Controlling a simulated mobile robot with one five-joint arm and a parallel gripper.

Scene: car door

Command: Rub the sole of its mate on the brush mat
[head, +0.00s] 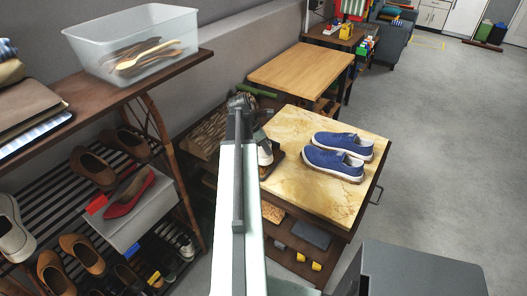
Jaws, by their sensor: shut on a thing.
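My arm reaches forward over the left side of a cabinet with a yellow marbled top (325,200). My gripper (261,137) is small and partly hidden by the arm. It is shut on a white shoe (265,153), of which only a part shows. The shoe is at a dark mat (271,166) that looks like the brush mat, on the left part of the top. I cannot tell whether the sole touches the mat. Two blue shoes with white soles (345,144) (333,164) stand side by side to the right.
A shoe rack with a red shoe (130,194) and several brown ones stands at the left. Above it, a clear bin (135,45) holds wooden utensils. A wooden table (302,72) is behind the cabinet. A grey box (420,272) is at front right. The floor at right is clear.

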